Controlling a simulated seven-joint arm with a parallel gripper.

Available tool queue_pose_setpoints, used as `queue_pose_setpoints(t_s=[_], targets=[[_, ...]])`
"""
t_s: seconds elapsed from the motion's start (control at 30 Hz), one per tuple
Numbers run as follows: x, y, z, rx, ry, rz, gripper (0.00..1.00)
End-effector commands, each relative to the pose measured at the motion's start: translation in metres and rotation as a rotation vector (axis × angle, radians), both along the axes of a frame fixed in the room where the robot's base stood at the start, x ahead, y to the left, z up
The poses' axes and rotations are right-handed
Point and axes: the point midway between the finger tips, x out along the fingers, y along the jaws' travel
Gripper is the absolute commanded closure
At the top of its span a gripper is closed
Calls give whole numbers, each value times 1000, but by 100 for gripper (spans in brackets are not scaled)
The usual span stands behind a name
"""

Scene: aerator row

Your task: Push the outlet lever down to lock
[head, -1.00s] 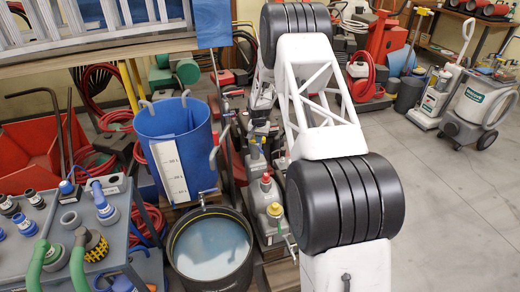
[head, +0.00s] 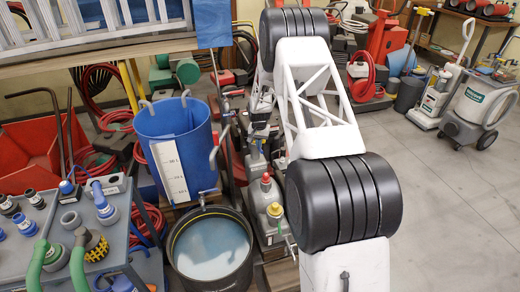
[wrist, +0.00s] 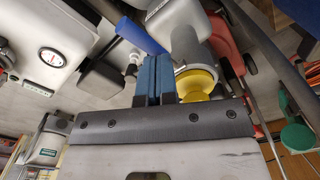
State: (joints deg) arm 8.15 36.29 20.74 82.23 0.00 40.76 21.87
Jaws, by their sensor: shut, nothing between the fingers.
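In the wrist view, a blue lever (wrist: 138,35) runs diagonally just beyond my fingertips, with a small white fitting near it. I take it to be the outlet lever. My gripper (wrist: 154,62) is shut, its two blue fingers together and empty. The fingertips overlap the lever's lower right end in the picture; I cannot tell whether they touch it. A yellow cap (wrist: 197,84) on a grey neck is close to the right of the fingers. In the head view, I cannot make out the gripper or the lever clearly among the grey units and my arm.
Grey units with a red-capped neck (head: 266,181) and a yellow-capped neck (head: 275,210) stand in a row left of my arm. A black tub of water (head: 212,284) and a blue bin (head: 150,122) stand further left. The floor at right (head: 450,220) is open.

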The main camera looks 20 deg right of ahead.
Motion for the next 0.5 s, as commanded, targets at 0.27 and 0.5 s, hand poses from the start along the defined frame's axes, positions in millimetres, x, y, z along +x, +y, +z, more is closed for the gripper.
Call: queue_pose_setpoints(t_s=[0.27, 0.5], targets=[[0, 0, -8, 0, 0, 0, 100], [0, 0, -15, 0, 0, 0, 100]])
